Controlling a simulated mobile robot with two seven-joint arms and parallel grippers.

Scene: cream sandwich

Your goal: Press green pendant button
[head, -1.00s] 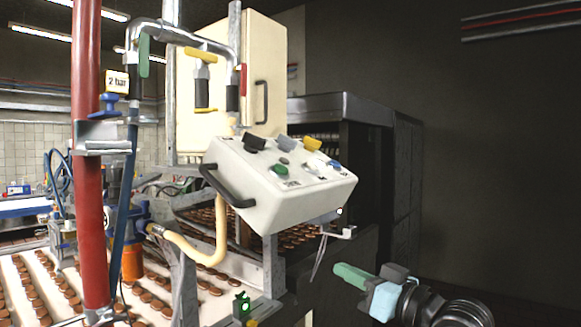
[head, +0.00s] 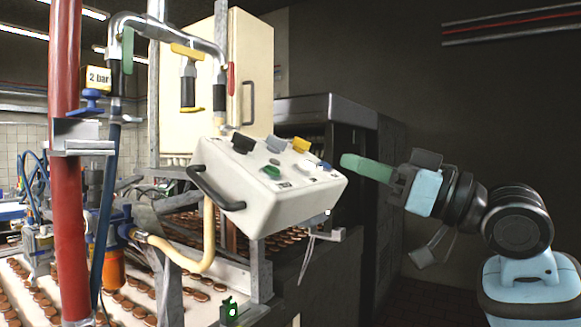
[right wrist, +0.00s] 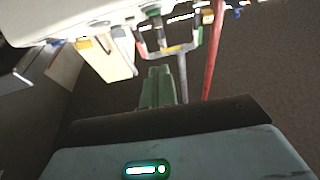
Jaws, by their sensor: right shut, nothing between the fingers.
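The white pendant control box (head: 262,200) hangs tilted in the middle of the head view, with a black handle on its left side. Its green button (head: 271,172) sits on the top face, left of centre, among black, grey, yellow and blue controls. My right gripper (head: 345,160) has green fingers that are shut and empty. It is just right of the box's upper right edge, apart from the green button. In the right wrist view the green fingers (right wrist: 158,88) point ahead, and the white box (right wrist: 60,20) fills the top left. My left gripper is not in view.
A red post (head: 66,180) and bent metal pipes (head: 160,27) stand left of the box. A conveyor with rows of brown biscuits (head: 125,303) runs below. A cream cabinet (head: 258,60) and dark machine (head: 330,110) stand behind.

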